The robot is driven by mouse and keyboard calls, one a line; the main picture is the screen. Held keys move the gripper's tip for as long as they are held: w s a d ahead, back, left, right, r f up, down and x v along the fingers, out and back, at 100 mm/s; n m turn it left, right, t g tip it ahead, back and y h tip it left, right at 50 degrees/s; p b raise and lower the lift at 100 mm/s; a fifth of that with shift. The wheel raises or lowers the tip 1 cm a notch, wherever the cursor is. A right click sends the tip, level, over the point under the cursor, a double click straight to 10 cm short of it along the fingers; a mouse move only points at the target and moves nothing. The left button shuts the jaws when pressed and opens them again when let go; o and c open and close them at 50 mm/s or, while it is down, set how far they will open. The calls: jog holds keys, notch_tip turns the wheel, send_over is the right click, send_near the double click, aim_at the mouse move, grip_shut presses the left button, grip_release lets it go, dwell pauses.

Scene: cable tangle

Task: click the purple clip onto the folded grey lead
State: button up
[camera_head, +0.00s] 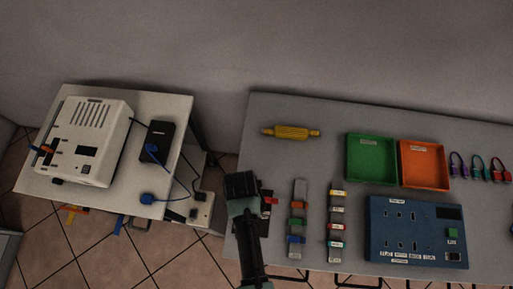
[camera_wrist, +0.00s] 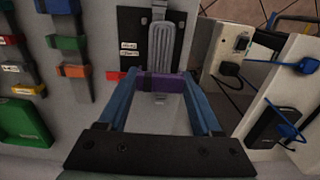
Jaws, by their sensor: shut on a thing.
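My gripper (camera_wrist: 160,88) is shut on the purple clip (camera_wrist: 172,84), which spans between its two blue fingers in the wrist view. The folded grey lead (camera_wrist: 161,42) lies on a black plate (camera_wrist: 130,28) just beyond the clip, its near end in line with the clip's middle. I cannot tell whether clip and lead touch. In the head view my gripper (camera_head: 242,190) is over the grey table's left edge. It hides the clip, the lead and most of the plate there.
Grey strips with coloured clips (camera_head: 298,215) lie to the right of my gripper. Beyond are a green tray (camera_head: 371,184), an orange tray (camera_head: 424,186) and a blue panel (camera_head: 385,255). A yellow tool (camera_head: 290,132) lies behind. A white socket box (camera_head: 205,207) stands beside the table's left edge.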

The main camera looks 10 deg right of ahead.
jog(key=shift+f+b, duration=2.4)
jog(key=shift+b, duration=0.15)
jog(key=shift+f+p, duration=0.1)
jog(key=shift+p, duration=0.3)
jog(key=shift+f, duration=0.25)
jog(key=shift+f+b, duration=0.45)
jog(key=shift+f+b, duration=0.3)
jog(key=shift+f, duration=0.25)
jog(key=o, duration=1.2)
